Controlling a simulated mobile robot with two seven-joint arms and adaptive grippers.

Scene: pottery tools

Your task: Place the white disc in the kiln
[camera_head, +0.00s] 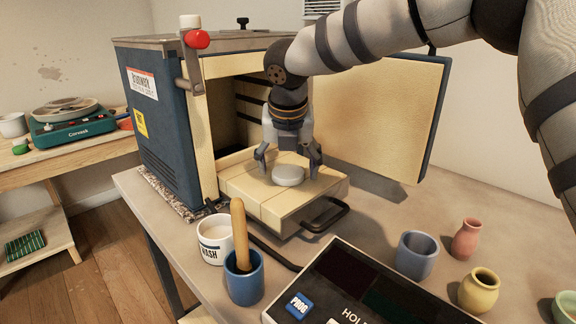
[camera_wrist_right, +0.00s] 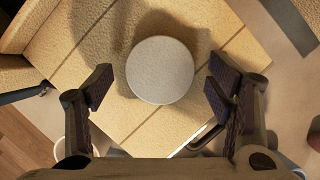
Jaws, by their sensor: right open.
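The white disc (camera_head: 288,175) lies flat on the pale brick shelf (camera_head: 270,205) that sticks out of the front of the kiln (camera_head: 165,130). My right gripper (camera_head: 288,165) is above the shelf, pointing down, with its fingers spread on either side of the disc. In the right wrist view the disc (camera_wrist_right: 160,70) shows whole, with the open fingers (camera_wrist_right: 160,90) apart from it on the left and right. The kiln door (camera_head: 375,110) is swung open to the right. My left gripper is not in view.
A black handle (camera_head: 326,214) sits at the shelf's front. A WASH mug (camera_head: 214,240), a blue cup (camera_head: 243,280) with a wooden-handled tool and a control box (camera_head: 350,290) stand in front. Several small pots, including a yellow one (camera_head: 479,292), stand at the right.

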